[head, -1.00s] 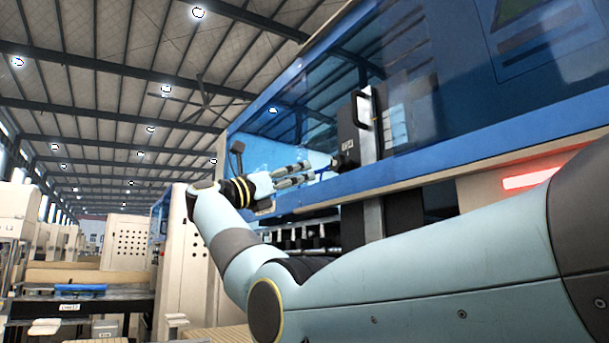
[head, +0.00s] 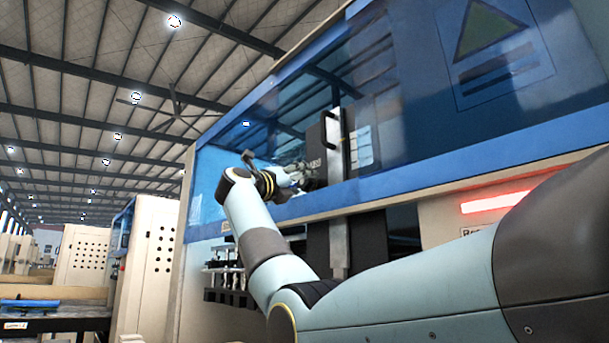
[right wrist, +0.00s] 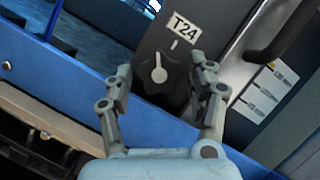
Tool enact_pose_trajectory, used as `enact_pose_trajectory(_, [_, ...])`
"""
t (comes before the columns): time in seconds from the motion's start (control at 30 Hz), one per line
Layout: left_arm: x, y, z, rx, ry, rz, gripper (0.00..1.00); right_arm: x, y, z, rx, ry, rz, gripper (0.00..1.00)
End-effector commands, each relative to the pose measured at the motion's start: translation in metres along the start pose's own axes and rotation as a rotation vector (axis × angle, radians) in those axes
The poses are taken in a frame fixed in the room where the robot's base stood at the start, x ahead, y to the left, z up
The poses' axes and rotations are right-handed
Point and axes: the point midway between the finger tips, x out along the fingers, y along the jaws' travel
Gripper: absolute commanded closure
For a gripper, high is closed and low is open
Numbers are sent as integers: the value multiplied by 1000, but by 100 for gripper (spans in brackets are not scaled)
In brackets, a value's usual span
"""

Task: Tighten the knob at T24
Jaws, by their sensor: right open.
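The black knob (right wrist: 163,78) with a white pointer sits on a dark panel under the T24 label (right wrist: 184,27) in the right wrist view. A short white mark on the panel lies between knob and label. My right gripper (right wrist: 160,80) is open, one finger on each side of the knob. I cannot tell whether either finger touches it. In the head view my right gripper (head: 303,173) is at the dark upright unit (head: 325,150), and the knob is hidden there. My left gripper is not in view.
A blue rail (head: 390,185) runs along the machine below the dark unit. A black handle (right wrist: 272,32) stands right of the knob in the right wrist view. A blue-tinted window (head: 420,90) spans the machine. Several tool holders hang below the rail.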

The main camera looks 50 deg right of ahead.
Motion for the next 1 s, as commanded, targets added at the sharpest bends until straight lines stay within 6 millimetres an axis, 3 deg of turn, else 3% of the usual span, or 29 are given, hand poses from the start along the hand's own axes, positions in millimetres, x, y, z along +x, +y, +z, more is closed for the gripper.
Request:
enact_pose_trajectory(0.2, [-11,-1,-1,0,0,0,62,23,0,1,0,0,1,43])
enact_pose_trajectory(0.5, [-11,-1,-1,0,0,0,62,25,1,0,1,0,1,43])
enact_pose_trajectory(0.83, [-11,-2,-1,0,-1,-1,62,25,1,0,0,0,1,85])
enact_pose_trajectory(1.0, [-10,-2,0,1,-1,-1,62,25,1,-1,7,0,-1,87])
